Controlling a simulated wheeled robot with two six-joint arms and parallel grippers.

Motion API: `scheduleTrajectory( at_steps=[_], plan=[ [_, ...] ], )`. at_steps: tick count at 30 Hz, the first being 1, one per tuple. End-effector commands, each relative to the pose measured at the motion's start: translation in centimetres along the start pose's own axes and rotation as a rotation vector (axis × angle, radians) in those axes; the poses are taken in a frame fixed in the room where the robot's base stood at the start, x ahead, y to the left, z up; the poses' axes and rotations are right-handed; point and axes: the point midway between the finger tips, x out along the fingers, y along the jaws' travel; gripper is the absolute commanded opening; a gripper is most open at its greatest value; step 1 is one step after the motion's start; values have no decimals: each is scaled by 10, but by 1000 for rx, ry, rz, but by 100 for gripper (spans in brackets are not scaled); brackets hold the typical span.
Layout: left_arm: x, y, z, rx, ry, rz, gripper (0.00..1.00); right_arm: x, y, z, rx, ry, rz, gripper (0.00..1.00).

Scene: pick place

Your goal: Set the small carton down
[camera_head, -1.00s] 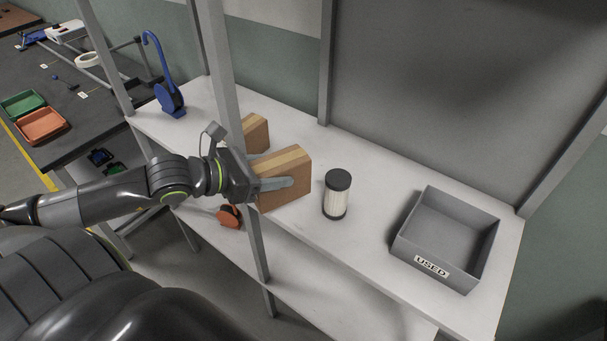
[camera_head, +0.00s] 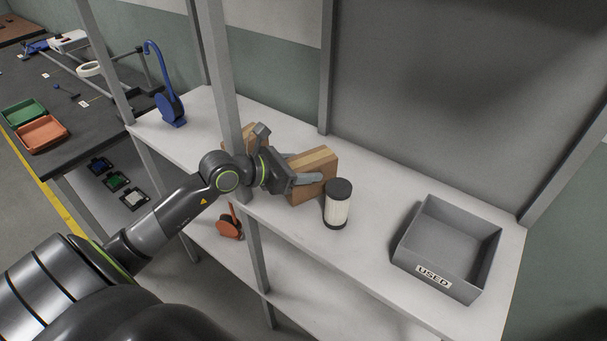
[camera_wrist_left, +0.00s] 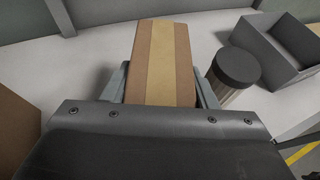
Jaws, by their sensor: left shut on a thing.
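My left gripper (camera_head: 302,179) is shut on a small brown carton (camera_head: 321,163) with a lighter tape strip along its top. The carton is upright over the white shelf (camera_head: 372,205), just left of and behind a dark-capped cylinder (camera_head: 338,204). I cannot tell whether its base touches the shelf. In the left wrist view the carton (camera_wrist_left: 162,62) sits between the two fingers, and the cylinder (camera_wrist_left: 234,72) is close on its right. My right gripper is not in view.
Another brown carton (camera_head: 257,133) stands behind the shelf's front post (camera_head: 222,85). A blue hooked object (camera_head: 170,105) is at the far left. Clear shelf lies between cylinder and bin.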

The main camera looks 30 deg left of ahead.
Motion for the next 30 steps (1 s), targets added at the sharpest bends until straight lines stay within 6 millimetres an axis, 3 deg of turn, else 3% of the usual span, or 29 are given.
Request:
scheduleTrajectory(
  at_steps=[4, 18, 19, 21, 23, 30],
  plan=[
    [9, 0, -21, -7, 0, 0, 24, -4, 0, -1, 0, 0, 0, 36],
    [16, 2, -28, -1, -1, 0, 24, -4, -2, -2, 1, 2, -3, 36],
    [15, 2, -28, -1, 1, 0, 56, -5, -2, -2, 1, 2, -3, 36],
    [15, 2, -27, -1, 1, 1, 66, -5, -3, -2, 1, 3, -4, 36],
    [15, 2, -27, -1, 1, 1, 74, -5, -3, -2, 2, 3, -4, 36],
    [15, 2, -27, -1, 1, 1, 74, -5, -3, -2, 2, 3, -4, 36]
  ],
)
